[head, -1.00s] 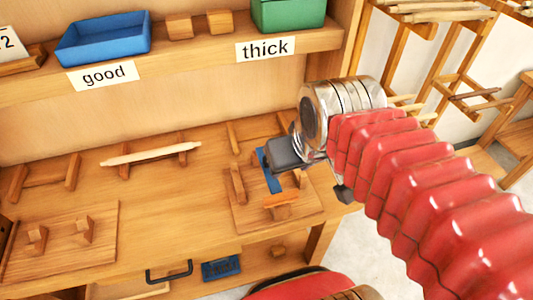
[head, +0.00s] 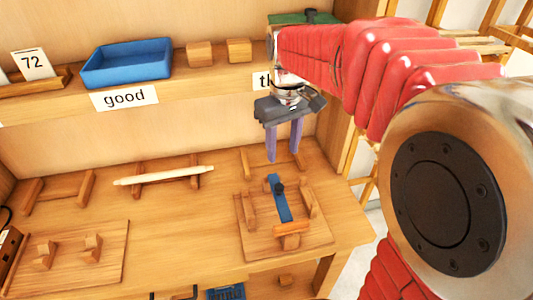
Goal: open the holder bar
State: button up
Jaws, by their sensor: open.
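The holder bar (head: 281,203) is a blue strip with a dark knob (head: 278,189) near its far end. It lies across the wooden holder base (head: 257,245) at the right of the bench, between two upright wooden side pieces, and its near end meets an orange-brown block (head: 291,229). My gripper (head: 284,158) hangs above and behind the bar with its two purple-grey fingers pointing down. The fingers are apart with nothing between them. In the picture they are clear of the bar and knob.
A pale stick (head: 163,175) rests on a wooden stand at the back of the bench. A board (head: 70,260) with two blocks lies at the left. A shelf above holds a blue tray (head: 127,63) and wooden blocks (head: 199,54). The bench middle is clear.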

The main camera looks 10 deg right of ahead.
aim_at(279, 186)
jog(key=shift+w+f, duration=0.35)
jog(key=shift+w, duration=0.35)
jog(key=shift+f, duration=0.1)
notch_tip(279, 186, down, 14)
jog(key=shift+r, duration=0.2)
dwell(0.3)
jog(key=shift+c, duration=0.6)
grip_shut()
